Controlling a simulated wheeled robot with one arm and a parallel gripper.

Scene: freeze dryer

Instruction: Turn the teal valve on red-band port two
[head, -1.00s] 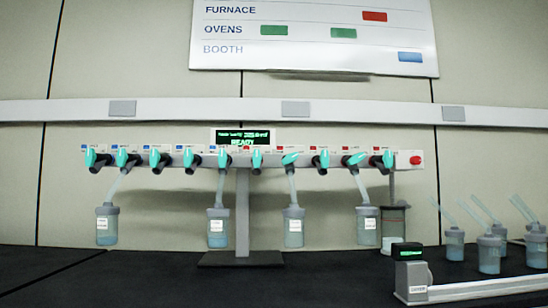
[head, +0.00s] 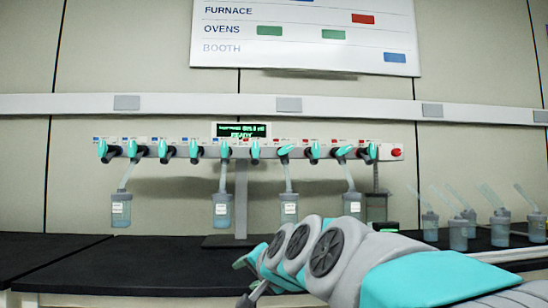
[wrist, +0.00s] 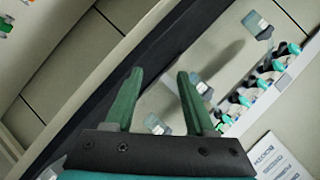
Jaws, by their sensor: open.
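A grey manifold bar (head: 400,140) carries a row of teal valves, with blue labels on the left half and red on the right. The second valve (head: 285,151) from the left in the red group has its handle tilted sideways, and a flask (head: 288,208) hangs below it; its port number is too small to read. Most other handles stand near upright; another red-side handle (head: 343,151) is also tilted. My gripper (wrist: 159,74) is open and empty, low in front of the manifold in the head view (head: 252,278). Valves also show at right in the wrist view (wrist: 264,79).
Flasks hang from several ports, including a left one (head: 121,208). A red button (head: 396,152) is at the bar's right end. A green display (head: 241,130) tops the stand. Loose flasks (head: 458,232) stand on the black bench at right.

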